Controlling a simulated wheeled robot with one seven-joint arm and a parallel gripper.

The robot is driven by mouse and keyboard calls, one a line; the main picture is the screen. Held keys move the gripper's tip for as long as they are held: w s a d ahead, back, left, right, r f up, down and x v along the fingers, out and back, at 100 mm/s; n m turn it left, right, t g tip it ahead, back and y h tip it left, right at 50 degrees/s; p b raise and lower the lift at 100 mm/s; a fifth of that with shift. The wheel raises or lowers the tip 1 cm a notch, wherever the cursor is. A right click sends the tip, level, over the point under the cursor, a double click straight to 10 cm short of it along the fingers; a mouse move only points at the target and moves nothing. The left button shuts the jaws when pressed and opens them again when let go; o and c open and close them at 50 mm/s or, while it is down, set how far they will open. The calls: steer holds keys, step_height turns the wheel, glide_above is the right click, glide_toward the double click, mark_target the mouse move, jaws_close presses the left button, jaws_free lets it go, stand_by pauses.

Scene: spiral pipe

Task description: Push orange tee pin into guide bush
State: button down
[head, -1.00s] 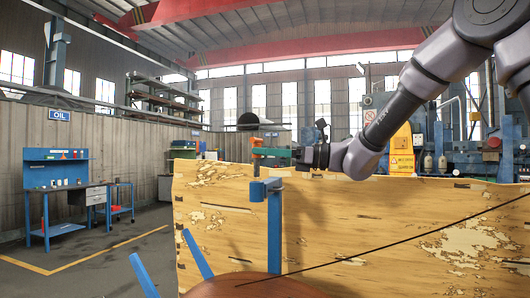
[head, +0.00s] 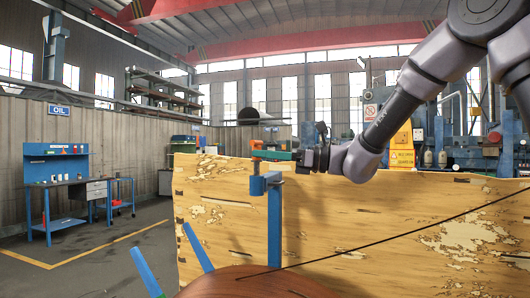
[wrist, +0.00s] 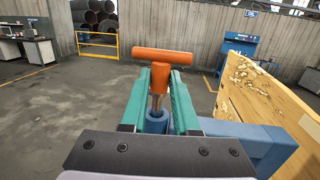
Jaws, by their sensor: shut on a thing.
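The orange tee pin (wrist: 165,56) has a crossbar handle, a thick orange stem and a thin metal shaft. It stands upright between the green fingers of my gripper (wrist: 159,74), which is shut on its stem. The blue guide bush (wrist: 156,122) is a round socket right below the pin, and the metal shaft's lower end meets its opening. How deep the shaft sits is hard to tell. In the head view, the pin (head: 256,145) is small, held by my gripper (head: 262,154) just above the guide bush (head: 257,185).
The bush is on an arm of a blue post (head: 274,230). A worn wooden board (head: 350,225) stands behind it. A brown rounded surface (head: 250,284) and slanted blue bars (head: 197,246) are in front. Blue workbenches (head: 70,195) are far left, with open floor between.

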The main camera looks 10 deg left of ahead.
steer(key=shift+f, duration=1.65)
steer(key=c, duration=0.6)
jaws_free()
steer(key=shift+d, duration=0.1)
steer(key=s+d+f+n+t+h, duration=0.1)
steer(key=s+d+n+h, duration=0.3)
steer(key=d, duration=0.9)
steer(key=s+d+f+n+t+h, duration=0.2)
steer(key=s+d+n+t+h, duration=0.2)
steer(key=d, duration=0.9)
steer(key=s+d+f+n+t+h, duration=0.1)
steer(key=s+d+n+t+h, duration=0.2)
steer(key=d+h, duration=0.6)
steer(key=shift+s+d+f+n, duration=0.1)
steer(key=shift+s+d+n, duration=0.2)
steer(key=shift+d, duration=0.45)
steer(key=shift+s+d+f+n, duration=0.15)
steer(key=shift+d+n, duration=0.3)
steer(key=shift+d, duration=0.35)
steer(key=shift+s+d+f+n, duration=0.15)
steer(key=shift+d+n, duration=0.2)
steer(key=shift+d, duration=0.4)
